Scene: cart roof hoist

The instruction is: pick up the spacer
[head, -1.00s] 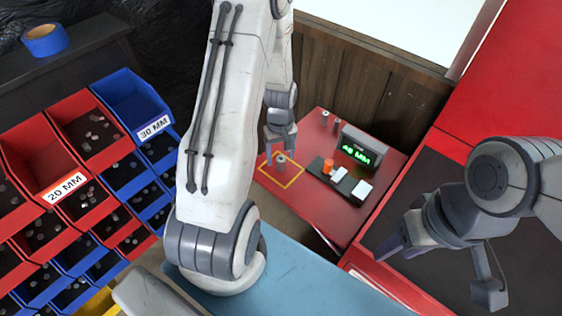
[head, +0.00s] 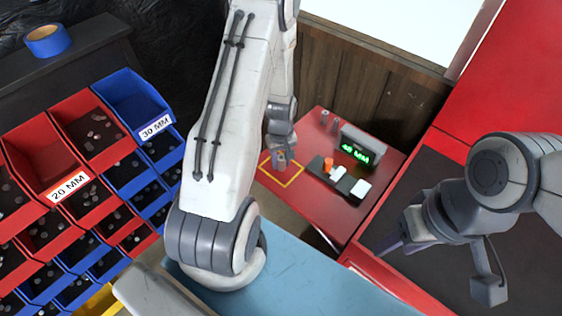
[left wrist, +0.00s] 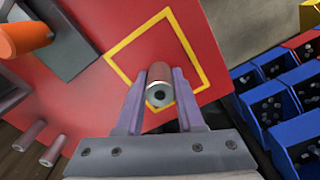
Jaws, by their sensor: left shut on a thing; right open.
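The spacer (left wrist: 160,90) is a small reddish-grey cylinder with a hole in its end, seen in the left wrist view between the two fingers. My left gripper (left wrist: 160,100) is shut on it, over the yellow square outline (left wrist: 198,62) on the red table top. In the head view my left gripper (head: 283,162) is at that square, and the spacer is mostly hidden there. I cannot tell whether the spacer still touches the table. My right gripper (head: 392,246) is open and empty, at the right above a dark surface.
A display (head: 358,150) reading "40 MM" stands on the red table (head: 325,215). A dark tray (head: 317,167) there holds an orange cylinder (head: 328,164) and pale blocks. Two more cylinders (head: 325,117) stand at the table's back. Red and blue bins (head: 133,97) fill the left.

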